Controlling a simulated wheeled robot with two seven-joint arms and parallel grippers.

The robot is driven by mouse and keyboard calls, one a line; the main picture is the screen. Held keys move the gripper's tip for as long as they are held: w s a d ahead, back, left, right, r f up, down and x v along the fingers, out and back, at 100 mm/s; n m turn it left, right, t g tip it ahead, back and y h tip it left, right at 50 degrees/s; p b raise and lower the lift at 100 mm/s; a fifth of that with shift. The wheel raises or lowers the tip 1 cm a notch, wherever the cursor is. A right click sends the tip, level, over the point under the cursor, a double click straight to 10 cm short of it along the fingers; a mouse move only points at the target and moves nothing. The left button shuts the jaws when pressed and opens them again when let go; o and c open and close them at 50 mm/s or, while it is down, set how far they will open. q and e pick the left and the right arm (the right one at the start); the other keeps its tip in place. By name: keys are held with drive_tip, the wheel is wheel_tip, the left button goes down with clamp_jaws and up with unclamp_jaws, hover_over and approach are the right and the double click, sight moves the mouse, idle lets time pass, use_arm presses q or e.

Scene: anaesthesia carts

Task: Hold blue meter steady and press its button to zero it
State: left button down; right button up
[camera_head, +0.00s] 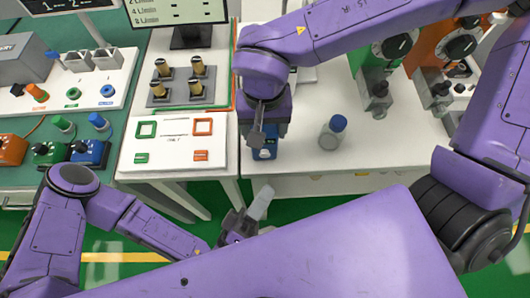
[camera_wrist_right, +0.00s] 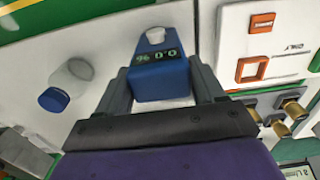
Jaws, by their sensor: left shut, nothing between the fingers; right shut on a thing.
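The blue meter (camera_wrist_right: 160,82) sits between the two fingers of my right gripper (camera_wrist_right: 160,72) in the right wrist view. Its small display reads 0.0 % upside down, and a whitish round knob or button (camera_wrist_right: 156,36) is at its far end. In the head view the meter (camera_head: 265,154) shows only in part, below my right gripper (camera_head: 262,141), at the front edge of the white table. My left gripper (camera_head: 261,201) is shut and empty, in front of and below the table edge, apart from the meter.
A clear bottle with a blue cap (camera_head: 333,132) stands on the white table (camera_head: 385,150), right of the meter. A white panel with green and orange squares (camera_head: 172,143) is to the left. Vaporizer-like units with dials (camera_head: 392,45) stand at the back right.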

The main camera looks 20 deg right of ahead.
drive_tip(key=o, duration=1.4)
wheel_tip(320, 180, up, 12)
